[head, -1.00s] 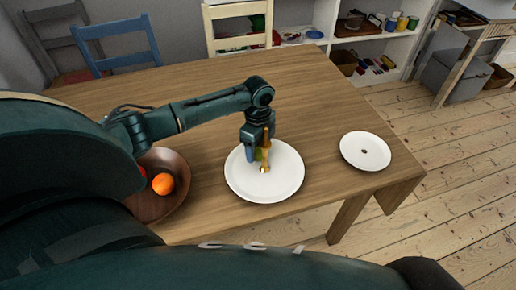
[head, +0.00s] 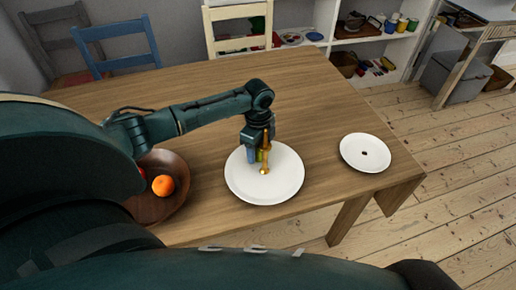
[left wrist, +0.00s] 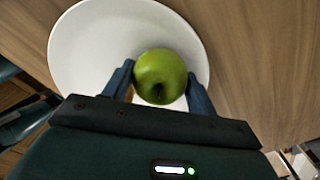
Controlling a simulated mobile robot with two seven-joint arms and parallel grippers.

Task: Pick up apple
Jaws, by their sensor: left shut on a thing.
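A green apple (left wrist: 160,76) sits between the two fingers of my left gripper (left wrist: 160,84) in the left wrist view. The gripper is shut on it. In the head view my left gripper (head: 258,158) points down over the large white plate (head: 285,190), and the apple is mostly hidden behind the fingers. The plate also shows behind the apple in the left wrist view (left wrist: 85,50). I cannot tell whether the apple touches the plate. My right gripper is not in view.
A brown bowl (head: 168,206) with an orange (head: 163,186) and a partly hidden red fruit stands left on the wooden table (head: 320,110). Chairs and a shelf stand behind the table.

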